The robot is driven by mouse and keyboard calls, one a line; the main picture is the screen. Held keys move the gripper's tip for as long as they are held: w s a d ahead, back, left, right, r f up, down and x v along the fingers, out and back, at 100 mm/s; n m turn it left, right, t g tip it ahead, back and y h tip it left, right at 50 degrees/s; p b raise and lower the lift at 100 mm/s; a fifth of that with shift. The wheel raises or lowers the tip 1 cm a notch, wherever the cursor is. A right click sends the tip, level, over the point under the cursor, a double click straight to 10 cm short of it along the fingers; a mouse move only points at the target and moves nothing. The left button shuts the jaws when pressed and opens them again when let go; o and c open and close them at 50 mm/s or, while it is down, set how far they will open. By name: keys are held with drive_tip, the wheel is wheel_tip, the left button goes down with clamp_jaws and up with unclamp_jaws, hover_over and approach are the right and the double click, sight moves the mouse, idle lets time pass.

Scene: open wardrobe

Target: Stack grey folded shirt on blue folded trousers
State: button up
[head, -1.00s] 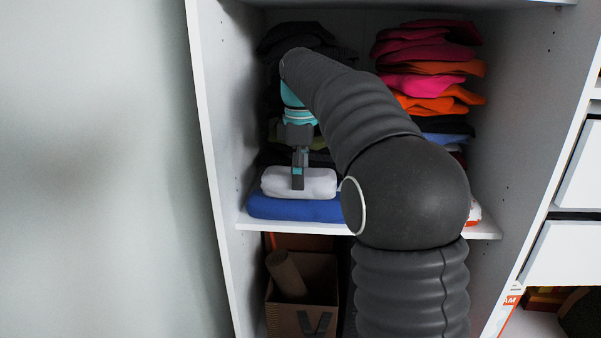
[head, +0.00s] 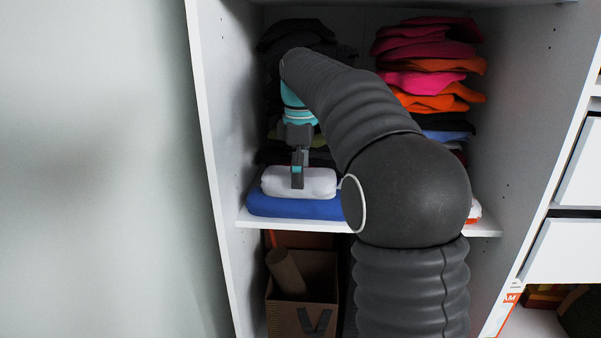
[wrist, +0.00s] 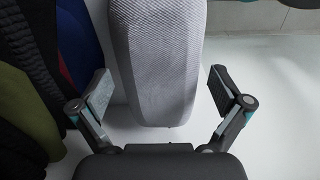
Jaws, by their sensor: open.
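The grey folded shirt (head: 318,182) is a pale, rounded bundle lying on top of the blue folded trousers (head: 290,207) at the left of the shelf. My gripper (head: 297,182) is at the near side of the shirt, pointing down. In the wrist view my gripper (wrist: 168,92) is open, with the fingers apart on either side of the ribbed grey shirt (wrist: 155,50). I see a gap beside each finger there. A blue strip of cloth shows at left, but I cannot tell whether it is the trousers.
Dark folded clothes (head: 295,38) are piled behind my gripper. A tall pile of pink and orange clothes (head: 425,80) stands at right. The wardrobe's left side wall (head: 215,130) is close. A cardboard box (head: 300,312) with a brown roll stands below the shelf.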

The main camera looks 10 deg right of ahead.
idle(0.3)
wheel_tip(320, 180, up, 3)
drive_tip(key=p, duration=0.2)
drive_tip(key=shift+r+p, duration=0.2)
drive_tip(key=shift+p, duration=0.15)
drive_tip(key=shift+r, duration=2.8)
drive_tip(key=shift+s, duration=0.1)
